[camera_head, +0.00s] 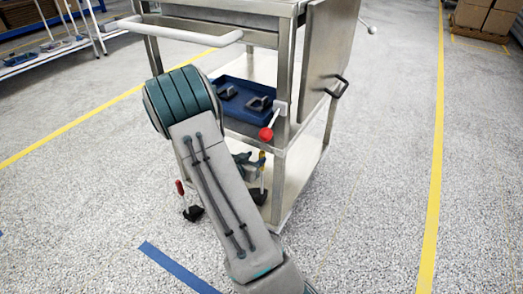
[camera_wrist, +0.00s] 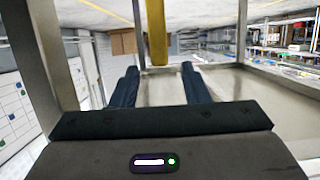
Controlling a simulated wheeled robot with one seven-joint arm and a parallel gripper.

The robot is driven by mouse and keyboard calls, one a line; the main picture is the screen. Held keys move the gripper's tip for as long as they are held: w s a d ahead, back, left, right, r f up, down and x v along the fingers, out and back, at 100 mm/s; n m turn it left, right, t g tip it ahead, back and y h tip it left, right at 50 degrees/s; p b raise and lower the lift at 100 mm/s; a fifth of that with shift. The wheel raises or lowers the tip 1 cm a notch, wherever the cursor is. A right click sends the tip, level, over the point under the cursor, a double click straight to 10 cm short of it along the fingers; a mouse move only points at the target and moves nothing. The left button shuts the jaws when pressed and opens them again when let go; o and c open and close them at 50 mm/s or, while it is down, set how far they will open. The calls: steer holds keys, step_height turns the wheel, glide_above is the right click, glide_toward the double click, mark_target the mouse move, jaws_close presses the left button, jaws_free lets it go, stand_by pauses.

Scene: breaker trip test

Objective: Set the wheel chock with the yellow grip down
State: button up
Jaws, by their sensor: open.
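The chock's yellow grip (camera_head: 262,156) shows just right of my forearm in the head view, upright above a dark base (camera_head: 258,196) low by the cart's near corner. Whether the base rests on the floor or is raised is unclear. My gripper (camera_head: 244,159) is open beside the grip and partly hidden by my arm. In the wrist view the yellow grip (camera_wrist: 157,32) comes down from the top edge, between the lines of my two spread fingers (camera_wrist: 160,76). I cannot tell whether they touch it. A second chock with a red grip (camera_head: 180,187) stands at left, its dark base (camera_head: 194,212) on the floor.
The metal cart (camera_head: 283,70) stands over this spot, with a posts-and-shelves frame and a white handle (camera_head: 185,35). A blue tray (camera_head: 232,112) with dark parts sits on its middle shelf. A red-knobbed lever (camera_head: 266,134) juts out above. Floor to the right is clear.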

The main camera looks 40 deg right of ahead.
steer(key=a+r+n+t+y, duration=0.1)
steer(key=a+r+n+y, duration=0.2)
steer(key=a, duration=0.4)
steer(key=a+r+n+t+y+p, duration=0.1)
steer(key=a+r+y, duration=0.1)
steer(key=a+y, duration=0.4)
steer(key=a+r+n+y, duration=0.2)
steer(key=a+r+y, duration=0.1)
steer(key=a, duration=0.6)
steer(key=s+a+r+n+g, duration=0.2)
steer(key=s+r+n+g, duration=0.1)
steer(key=s, duration=0.7)
steer(key=s+a+r+n+g+y, duration=0.1)
steer(key=s+a+r+n+g, duration=0.1)
steer(key=s, duration=0.9)
step_height(320, 180, up, 2)
steer(key=n+g, duration=0.1)
steer(key=n, duration=0.1)
steer(key=shift+n+y, duration=0.3)
steer(key=shift+n, duration=0.1)
